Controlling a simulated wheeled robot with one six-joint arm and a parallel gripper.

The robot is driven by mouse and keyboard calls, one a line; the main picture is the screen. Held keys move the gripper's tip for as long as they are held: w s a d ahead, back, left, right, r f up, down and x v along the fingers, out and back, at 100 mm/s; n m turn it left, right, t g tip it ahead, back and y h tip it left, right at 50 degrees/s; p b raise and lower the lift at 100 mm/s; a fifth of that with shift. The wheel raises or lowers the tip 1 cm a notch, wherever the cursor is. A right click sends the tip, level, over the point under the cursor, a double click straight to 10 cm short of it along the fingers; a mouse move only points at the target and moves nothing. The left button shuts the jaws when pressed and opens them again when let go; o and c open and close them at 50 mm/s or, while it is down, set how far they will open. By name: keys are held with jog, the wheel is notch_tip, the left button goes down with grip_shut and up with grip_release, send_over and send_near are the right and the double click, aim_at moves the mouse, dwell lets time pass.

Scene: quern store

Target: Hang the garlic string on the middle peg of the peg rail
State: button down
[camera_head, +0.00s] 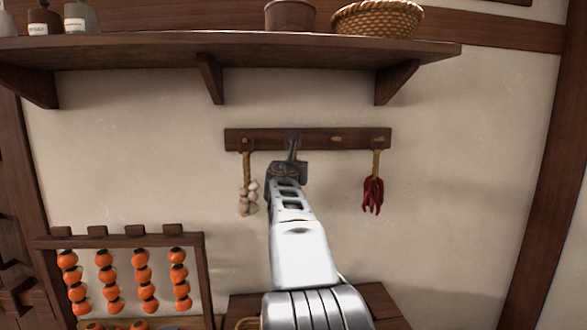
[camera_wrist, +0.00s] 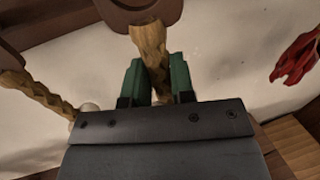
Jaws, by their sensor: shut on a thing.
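The dark wooden peg rail (camera_head: 358,139) is on the wall under the shelf.
A red chilli string (camera_head: 373,194) hangs at the rail's right end. The shelf (camera_head: 150,50) above holds jars, a pot (camera_head: 290,16) and a basket (camera_head: 377,19). A rack of orange fruit strings (camera_head: 120,241) stands lower left. The wall right of the chillies is clear.

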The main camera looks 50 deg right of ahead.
jog(key=shift+x, duration=1)
jog(key=shift+w+d+f, duration=0.2)
jog(key=shift+w+f, duration=0.15)
jog(key=shift+w, duration=0.25)
jog(key=c, duration=0.9)
grip_release()
jog(key=shift+f, duration=0.1)
jog(key=b+v, duration=0.3)
jog(key=v, duration=1)
jog(key=shift+s+a, duration=0.2)
jog(key=shift+a, duration=0.15)
